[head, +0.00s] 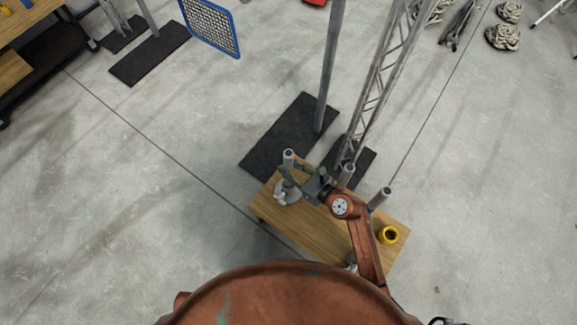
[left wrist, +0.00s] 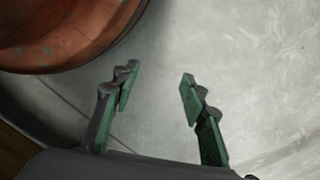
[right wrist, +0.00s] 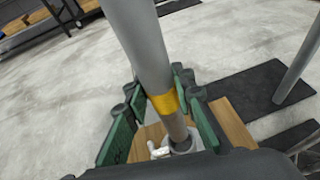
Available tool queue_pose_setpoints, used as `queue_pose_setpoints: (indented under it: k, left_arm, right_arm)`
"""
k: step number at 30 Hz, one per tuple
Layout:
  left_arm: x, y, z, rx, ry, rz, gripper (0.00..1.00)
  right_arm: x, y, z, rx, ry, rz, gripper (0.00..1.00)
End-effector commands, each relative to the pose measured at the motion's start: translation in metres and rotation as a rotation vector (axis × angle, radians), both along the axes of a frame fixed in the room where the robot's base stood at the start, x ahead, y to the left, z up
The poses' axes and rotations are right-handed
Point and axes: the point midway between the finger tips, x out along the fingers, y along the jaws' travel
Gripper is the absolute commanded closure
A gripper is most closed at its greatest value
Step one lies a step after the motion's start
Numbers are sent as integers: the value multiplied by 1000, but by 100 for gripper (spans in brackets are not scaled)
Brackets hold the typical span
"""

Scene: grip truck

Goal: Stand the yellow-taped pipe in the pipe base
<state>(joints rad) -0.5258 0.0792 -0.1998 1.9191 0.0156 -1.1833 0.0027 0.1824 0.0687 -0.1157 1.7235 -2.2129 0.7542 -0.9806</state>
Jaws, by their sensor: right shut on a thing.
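The grey pipe with a yellow tape band (right wrist: 164,103) stands roughly upright between the fingers of my right gripper (right wrist: 158,112), which is shut on it near the band. In the head view, the pipe's top (head: 289,156) shows above my right gripper (head: 289,177). The grey pipe base (head: 284,196) sits on the wooden table's far left end. It also shows in the right wrist view (right wrist: 186,148), where the pipe's lower end meets its collar. I cannot tell how deep the pipe sits. My left gripper (left wrist: 157,90) is open and empty above bare floor.
Two other grey pipes (head: 380,198) (head: 348,171) stand by the table (head: 312,228), partly behind my right arm. Beyond the table are black floor plates (head: 283,138), a tall pole (head: 330,70) and a truss (head: 381,80).

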Motion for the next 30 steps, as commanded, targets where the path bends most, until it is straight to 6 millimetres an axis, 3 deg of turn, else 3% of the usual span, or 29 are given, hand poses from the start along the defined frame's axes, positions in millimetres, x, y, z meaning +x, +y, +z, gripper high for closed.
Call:
queue_pose_setpoints:
  k: [16,30]
  left_arm:
    - [-2,-3,16,-4,10,1,60]
    - [10,-6,30,-9,-7,-1,60]
  right_arm:
    - [0,0,-10,0,0,1,100]
    - [0,0,-18,0,0,0,100]
